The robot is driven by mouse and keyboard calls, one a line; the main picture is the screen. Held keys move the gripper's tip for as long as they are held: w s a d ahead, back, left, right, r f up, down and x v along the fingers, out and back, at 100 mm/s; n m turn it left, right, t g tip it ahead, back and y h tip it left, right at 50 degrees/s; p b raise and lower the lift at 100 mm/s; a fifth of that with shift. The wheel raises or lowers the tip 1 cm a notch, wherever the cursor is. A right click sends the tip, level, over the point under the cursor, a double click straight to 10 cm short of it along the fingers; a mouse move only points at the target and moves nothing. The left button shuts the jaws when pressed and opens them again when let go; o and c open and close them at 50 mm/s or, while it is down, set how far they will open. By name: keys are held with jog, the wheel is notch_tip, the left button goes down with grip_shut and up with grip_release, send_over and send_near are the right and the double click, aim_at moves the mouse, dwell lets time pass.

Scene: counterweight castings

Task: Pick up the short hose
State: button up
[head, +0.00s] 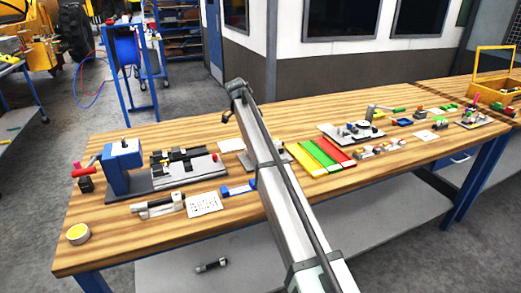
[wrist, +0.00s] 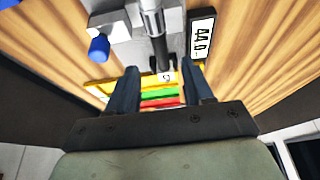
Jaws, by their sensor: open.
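A short dark piece with pale ends (head: 211,265) lies on the lower shelf under the bench in the head view; it may be the short hose, but it is too small to be sure. My gripper (wrist: 162,88) is open in the wrist view, its two dark fingers apart over the bench. A grey and black rod (wrist: 155,30) shows beyond the fingertips; I cannot tell whether it touches them. In the head view my arm crosses the bench, and I cannot make out the fingers there.
Green, yellow and red strips (head: 320,157) lie mid-bench. A blue fixture (head: 122,160) and a dark-railed fixture (head: 183,162) stand on the left. The bench's front left is fairly clear.

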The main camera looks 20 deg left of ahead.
jog(key=shift+x, duration=3.4)
jog(key=shift+w+r, duration=0.1)
jog(key=shift+w, duration=0.1)
grip_shut()
